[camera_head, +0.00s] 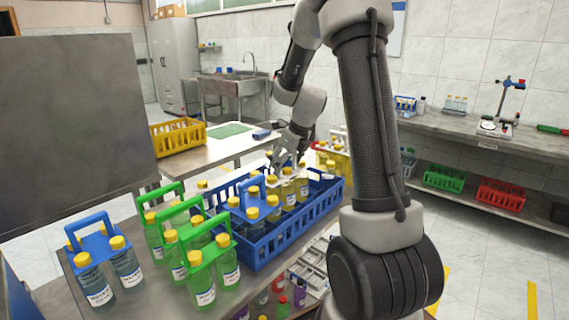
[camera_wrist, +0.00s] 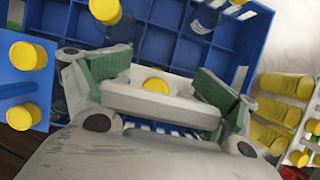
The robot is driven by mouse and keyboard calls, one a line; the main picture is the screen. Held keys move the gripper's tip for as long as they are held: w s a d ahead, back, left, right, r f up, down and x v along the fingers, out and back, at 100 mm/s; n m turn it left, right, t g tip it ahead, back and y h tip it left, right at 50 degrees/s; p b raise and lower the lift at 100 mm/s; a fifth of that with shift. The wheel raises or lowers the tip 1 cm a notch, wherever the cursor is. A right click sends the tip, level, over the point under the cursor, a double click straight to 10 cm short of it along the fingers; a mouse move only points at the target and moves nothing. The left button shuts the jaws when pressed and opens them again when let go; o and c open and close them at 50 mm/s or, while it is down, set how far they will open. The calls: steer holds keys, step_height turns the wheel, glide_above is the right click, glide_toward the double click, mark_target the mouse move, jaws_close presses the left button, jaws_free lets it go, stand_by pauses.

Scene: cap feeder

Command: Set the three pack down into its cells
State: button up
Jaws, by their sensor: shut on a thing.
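My gripper (camera_head: 286,163) is shut on the white handle (camera_wrist: 150,98) of a pack of yellow bottles (camera_head: 288,194) with yellow caps. The pack is over the back part of the blue crate (camera_head: 262,252), with its lower ends hidden behind the crate wall and other bottles. I cannot tell whether it rests on the crate floor. In the wrist view the handle lies between the green finger pads, with a yellow cap (camera_wrist: 156,86) showing beside it. Empty blue cells (camera_wrist: 158,42) show beyond the handle.
A blue-handled pack (camera_head: 256,205) stands in the crate's near part. Green-handled packs (camera_head: 199,259) and another blue-handled pack (camera_head: 95,243) stand on the table to the left. More yellow bottles (camera_head: 334,158) stand behind the crate. A yellow crate (camera_head: 179,138) sits on a farther table.

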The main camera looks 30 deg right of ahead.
steer(key=shift+f, duration=0.35)
steer(key=o, duration=2.1)
steer(key=shift+c, duration=0.2)
steer(key=v, duration=1.2)
